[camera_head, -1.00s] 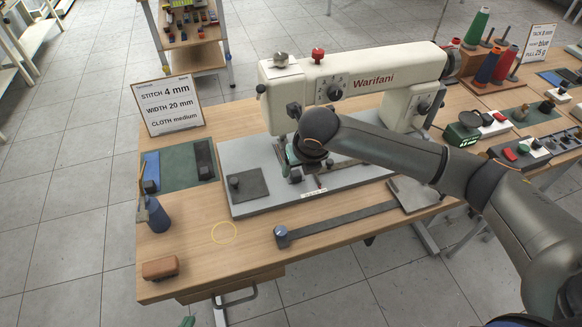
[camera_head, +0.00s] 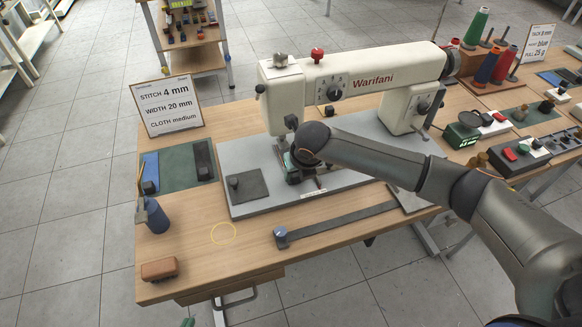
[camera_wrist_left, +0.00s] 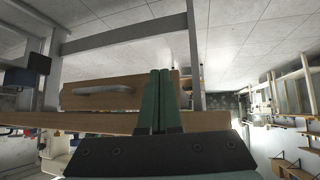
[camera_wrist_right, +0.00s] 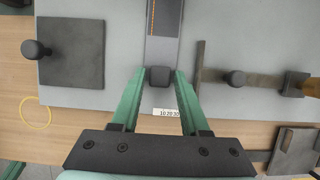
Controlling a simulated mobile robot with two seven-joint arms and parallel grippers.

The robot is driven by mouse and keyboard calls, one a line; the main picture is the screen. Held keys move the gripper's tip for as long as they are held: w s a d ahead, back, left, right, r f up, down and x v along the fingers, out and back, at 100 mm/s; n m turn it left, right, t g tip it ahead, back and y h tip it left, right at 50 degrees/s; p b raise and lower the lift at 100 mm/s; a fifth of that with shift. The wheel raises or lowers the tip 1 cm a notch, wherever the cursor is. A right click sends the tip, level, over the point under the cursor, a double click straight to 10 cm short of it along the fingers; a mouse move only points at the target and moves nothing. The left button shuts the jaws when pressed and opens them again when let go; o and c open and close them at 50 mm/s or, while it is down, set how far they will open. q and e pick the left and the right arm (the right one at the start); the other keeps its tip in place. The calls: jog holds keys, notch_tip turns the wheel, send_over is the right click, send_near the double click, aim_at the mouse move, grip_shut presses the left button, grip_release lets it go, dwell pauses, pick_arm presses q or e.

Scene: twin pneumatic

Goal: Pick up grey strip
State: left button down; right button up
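A grey strip (camera_wrist_right: 163,28) with a black knob (camera_wrist_right: 160,76) lies on the machine's bed in the right wrist view. My right gripper (camera_wrist_right: 160,72) is open, with one green finger on each side of that knob. A thin gap seems to show, but contact is hard to tell. In the head view my arm and wrist hide most of this spot under the machine head. A dark strip (camera_head: 203,158) with a knob lies on the green mat, right of a blue strip (camera_head: 151,168). My left gripper (camera_wrist_left: 160,72) is shut and empty, low at the table's front.
The sewing machine head (camera_head: 278,95) stands close above my right wrist. A dark square plate (camera_head: 247,186) with a knob is left on the bed. A long bar (camera_head: 340,220) with a blue-topped knob lies in front. A brown block (camera_head: 159,269) sits at the table's left corner.

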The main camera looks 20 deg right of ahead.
grip_shut()
jog(key=shift+r, duration=0.15)
dwell(0.4)
